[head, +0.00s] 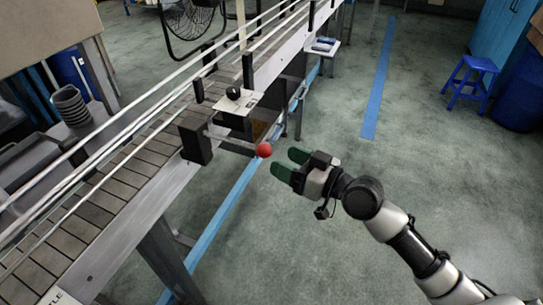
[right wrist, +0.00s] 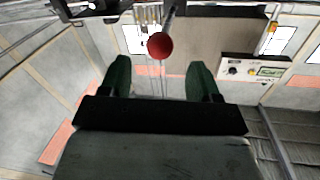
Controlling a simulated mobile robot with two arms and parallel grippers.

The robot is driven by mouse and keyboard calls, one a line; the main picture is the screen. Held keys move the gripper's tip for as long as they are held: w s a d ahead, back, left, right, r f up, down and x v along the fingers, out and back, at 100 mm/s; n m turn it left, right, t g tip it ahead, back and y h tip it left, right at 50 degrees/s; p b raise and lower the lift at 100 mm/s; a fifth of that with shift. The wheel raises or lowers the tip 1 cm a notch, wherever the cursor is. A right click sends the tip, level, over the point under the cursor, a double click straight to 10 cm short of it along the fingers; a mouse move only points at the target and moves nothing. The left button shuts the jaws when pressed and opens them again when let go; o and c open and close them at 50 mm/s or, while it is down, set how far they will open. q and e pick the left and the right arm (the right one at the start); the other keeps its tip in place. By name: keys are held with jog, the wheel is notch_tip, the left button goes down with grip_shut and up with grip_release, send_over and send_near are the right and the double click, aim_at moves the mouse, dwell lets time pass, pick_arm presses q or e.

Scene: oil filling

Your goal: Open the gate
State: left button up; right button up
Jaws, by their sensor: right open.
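A red ball knob (head: 264,150) sits on the end of a thin bar. The bar comes out from a black block (head: 196,141) on the conveyor's side rail. My right gripper (head: 286,164) is open, with its green fingers pointing at the knob from the right, a short way apart from it. In the right wrist view, the red knob (right wrist: 160,46) shows ahead, between and beyond the open fingertips (right wrist: 158,68). Nothing is between the fingers. How the gate itself stands is not clear. My left gripper is not in view.
A conveyor (head: 105,195) with guard rails runs diagonally on the left. A small plate with a black knob (head: 233,93) stands beside the rail. A blue stool (head: 470,82) is at the far right. The floor around my right arm is clear.

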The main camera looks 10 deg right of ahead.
jog(key=b+v, duration=0.1)
jog(key=v, duration=0.4)
dwell(0.3)
